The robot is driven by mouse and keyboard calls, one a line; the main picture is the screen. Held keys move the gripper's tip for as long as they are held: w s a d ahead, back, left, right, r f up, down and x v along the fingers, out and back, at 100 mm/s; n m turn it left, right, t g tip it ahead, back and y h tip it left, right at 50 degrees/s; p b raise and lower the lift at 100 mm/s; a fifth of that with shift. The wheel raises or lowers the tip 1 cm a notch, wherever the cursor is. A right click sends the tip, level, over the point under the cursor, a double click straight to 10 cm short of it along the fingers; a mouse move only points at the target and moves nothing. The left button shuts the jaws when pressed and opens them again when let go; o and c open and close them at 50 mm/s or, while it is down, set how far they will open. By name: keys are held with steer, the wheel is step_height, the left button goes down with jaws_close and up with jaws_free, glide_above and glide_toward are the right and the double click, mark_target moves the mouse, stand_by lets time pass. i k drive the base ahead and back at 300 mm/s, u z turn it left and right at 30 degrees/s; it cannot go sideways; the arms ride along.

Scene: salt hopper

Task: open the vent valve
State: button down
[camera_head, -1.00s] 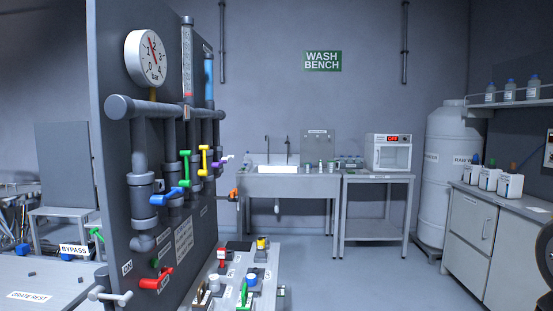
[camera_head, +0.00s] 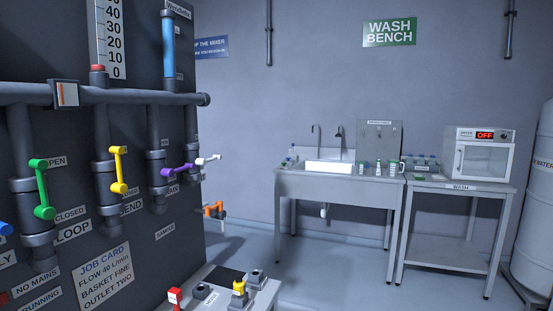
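No valve in view bears a readable vent label. The dark pipe panel (camera_head: 236,0) is not needed to tell them apart by handle colour. A green handle (camera_head: 41,190) stands nearly upright above a LOOP label, and a yellow handle (camera_head: 118,170) stands upright by a SEND label. A purple handle (camera_head: 178,170) and a white handle (camera_head: 208,160) lie crosswise at the panel's right. An orange handle (camera_head: 214,210) sits lower, beyond the panel's edge. A blue handle (camera_head: 5,229) is cut off at the left edge. My gripper is not in view.
A low bench (camera_head: 262,298) with a red block and a yellow-topped piece stands at bottom centre. The wash bench (camera_head: 340,182) with a sink and a steel table (camera_head: 455,188) with a dryer stand behind. Open floor (camera_head: 345,285) lies between.

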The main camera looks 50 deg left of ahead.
mark_target(202, 161)
steer(key=u, duration=0.1)
steer(key=i, duration=0.95)
steer(key=u, duration=1.25)
steer(key=i, duration=0.9)
steer(key=u, duration=1)
